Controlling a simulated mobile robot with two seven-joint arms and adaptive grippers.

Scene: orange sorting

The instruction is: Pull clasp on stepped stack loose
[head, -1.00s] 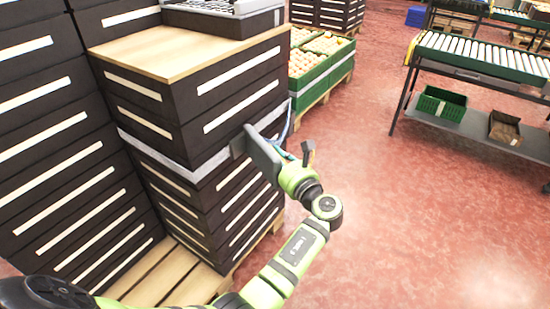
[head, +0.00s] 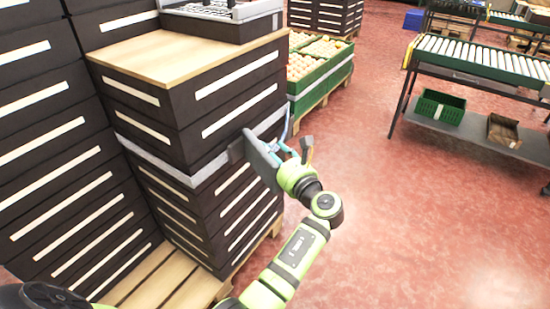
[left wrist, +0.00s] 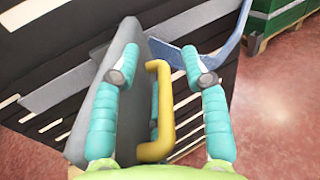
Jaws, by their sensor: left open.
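The stepped stack of dark crates with white slots (head: 190,115) stands at left centre in the head view, with a wooden top. A grey strap (head: 160,164) runs round it. The clasp, a flat grey plate (head: 262,158), sits at the strap on the stack's right side; it also shows in the left wrist view (left wrist: 100,105). A yellow handle (left wrist: 160,110) stands beside the plate. My left gripper (left wrist: 163,75) is open, its teal fingers on either side of the handle. I cannot tell whether they touch it. My right gripper is not in view.
A blue-grey loose strap end (left wrist: 235,35) curves near the right finger. Green crates of oranges (head: 318,75) stand behind. A roller conveyor (head: 480,60) is at right. The red floor between is clear.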

